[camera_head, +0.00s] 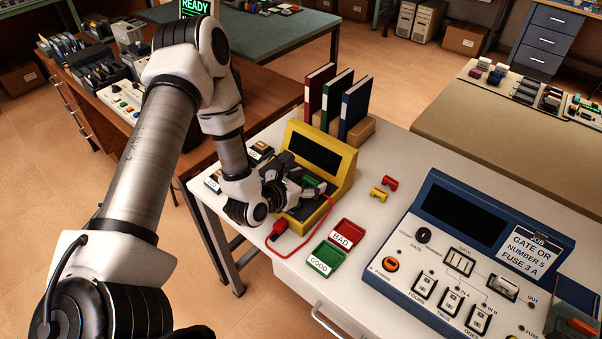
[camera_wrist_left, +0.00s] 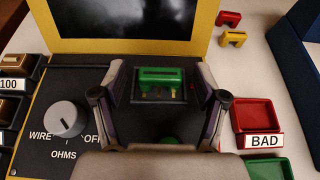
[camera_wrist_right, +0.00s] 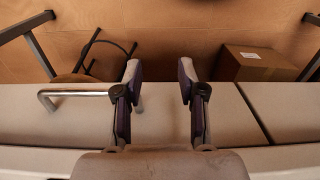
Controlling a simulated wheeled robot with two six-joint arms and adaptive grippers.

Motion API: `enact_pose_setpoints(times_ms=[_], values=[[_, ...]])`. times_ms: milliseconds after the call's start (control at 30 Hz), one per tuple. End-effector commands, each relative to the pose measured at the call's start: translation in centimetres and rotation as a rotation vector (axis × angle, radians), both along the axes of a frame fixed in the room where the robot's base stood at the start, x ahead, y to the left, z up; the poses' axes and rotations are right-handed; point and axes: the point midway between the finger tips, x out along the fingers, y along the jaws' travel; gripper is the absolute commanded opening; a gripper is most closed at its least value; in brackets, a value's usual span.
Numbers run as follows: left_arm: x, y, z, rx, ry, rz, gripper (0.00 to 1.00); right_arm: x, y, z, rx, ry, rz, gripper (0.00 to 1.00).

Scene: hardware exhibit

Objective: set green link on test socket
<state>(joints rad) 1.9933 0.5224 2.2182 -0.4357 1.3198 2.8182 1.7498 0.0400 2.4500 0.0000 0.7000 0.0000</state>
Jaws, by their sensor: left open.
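The green link (camera_wrist_left: 162,78) is at the test socket (camera_wrist_left: 145,96) on the black panel of the yellow tester (camera_head: 341,174). Metallic prongs show at its lower side; I cannot tell if they are fully in. My left gripper (camera_wrist_left: 160,100) is open, with one finger on each side of the link and gaps to both. In the head view my left gripper (camera_head: 285,192) is low over the tester panel and hides part of it. My right gripper (camera_wrist_right: 157,80) is open and empty above the table's drawer edge.
A red link (camera_head: 390,183) and a yellow link (camera_head: 379,194) lie right of the tester. The red BAD tray (camera_head: 361,230) and green GOOD tray (camera_head: 338,253) are in front. A red cable (camera_head: 300,253) loops nearby. A blue console (camera_head: 560,250) stands at right; binders (camera_head: 355,103) stand behind.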

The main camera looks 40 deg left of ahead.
Motion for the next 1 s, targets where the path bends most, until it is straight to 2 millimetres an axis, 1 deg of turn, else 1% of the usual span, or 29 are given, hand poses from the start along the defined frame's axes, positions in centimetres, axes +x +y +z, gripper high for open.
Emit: enact_pose_setpoints(times_ms=[33, 67, 133, 300, 400, 467, 500, 600, 733, 1000], values=[[0.0, 0.0, 0.7, 0.001, 0.0, 0.0, 0.72, 0.0, 0.0, 0.8, 0.0, 0.0, 0.0, 0.4], [-0.3, 0.1, 0.5, -0.001, 0.0, 0.002, 0.72, 0.0, 0.0, 0.5, 0.0, 0.0, 0.0, 0.4], [-1.6, 0.3, 0.8, -0.005, 0.001, 0.006, 0.72, 0.0, 0.0, 0.1, 0.0, -0.001, 0.0, 0.4], [-5.6, 0.6, 2.6, -0.01, 0.001, 0.007, 0.72, 0.0, 0.0, -0.1, 0.0, 0.0, 0.0, 0.4], [-7.6, 0.8, 3.5, -0.009, 0.001, 0.008, 0.72, 0.0, 0.0, 0.3, 0.0, 0.0, 0.0, 0.4], [-8.6, 0.8, 4.0, -0.008, -0.002, 0.007, 0.72, 0.0, 0.0, 0.4, 0.0, 0.0, 0.0, 0.4], [-9.3, 0.8, 5.0, -0.003, 0.003, 0.002, 0.72, 0.0, 0.0, 2.1, 0.0, 0.001, 0.0, 0.4], [-10.5, 0.9, 5.2, -0.002, 0.003, 0.001, 0.72, 0.1, 0.0, 3.2, 0.0, -0.001, 0.0, 0.4], [-11.1, 0.9, 5.1, -0.001, 0.001, 0.0, 0.72, 0.0, 0.0, 3.4, 0.0, -0.001, 0.0, 0.4], [-11.1, 0.9, 4.9, 0.0, -0.001, 0.0, 0.72, 0.0, 0.0, 3.2, 0.0, 0.0, 0.0, 0.4]])
